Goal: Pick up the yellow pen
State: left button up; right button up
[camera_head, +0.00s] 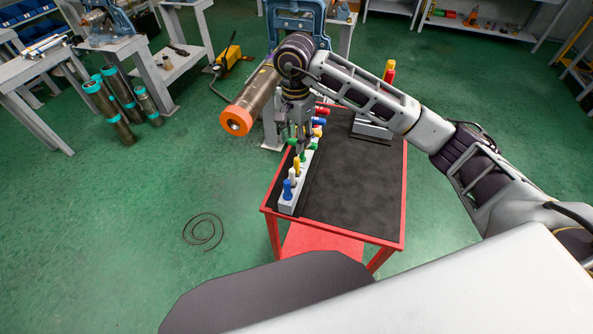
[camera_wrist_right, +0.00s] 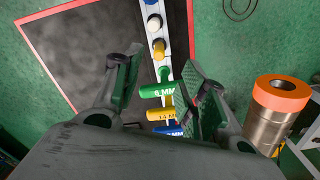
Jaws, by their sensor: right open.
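A yellow pen (camera_head: 297,163) stands upright in a light grey rack (camera_head: 287,208) along the left side of the cart top. A white pen (camera_head: 292,175) and a blue pen (camera_head: 287,187) stand nearer me in the same row. My right gripper (camera_head: 301,146) points down over the rack, just beyond the yellow pen. In the right wrist view the yellow pen (camera_wrist_right: 158,48) shows end-on near the open, empty fingers (camera_wrist_right: 165,76), with a green one (camera_wrist_right: 163,73) between them. A yellow-handled item (camera_wrist_right: 160,115) marked in MM lies sideways farther down. My left gripper is out of view.
The red cart (camera_head: 336,236) has a dark, mostly bare top. Green and blue labelled handles (camera_wrist_right: 158,90) stick out sideways by the rack. A large pipe with an orange end (camera_head: 237,120) is left of my right gripper. A red-and-yellow item (camera_head: 389,71) stands at the cart's back.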

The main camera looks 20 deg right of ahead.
send_over(297, 172)
jog(key=f, duration=0.6)
jog(key=shift+w+f+p, duration=0.3)
jog(key=shift+w, duration=0.1)
jog(key=shift+f, duration=0.5)
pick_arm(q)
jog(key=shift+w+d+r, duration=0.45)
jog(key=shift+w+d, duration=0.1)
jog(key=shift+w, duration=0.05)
pick_arm(e)
jog(key=shift+f, duration=0.1)
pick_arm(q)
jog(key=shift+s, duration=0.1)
pick_arm(e)
jog(key=shift+f, duration=0.1)
jog(key=shift+f+p, duration=0.45)
jog(key=shift+f, duration=1.5)
jog(key=shift+w+d+f, duration=0.1)
jog(key=shift+f, duration=0.45)
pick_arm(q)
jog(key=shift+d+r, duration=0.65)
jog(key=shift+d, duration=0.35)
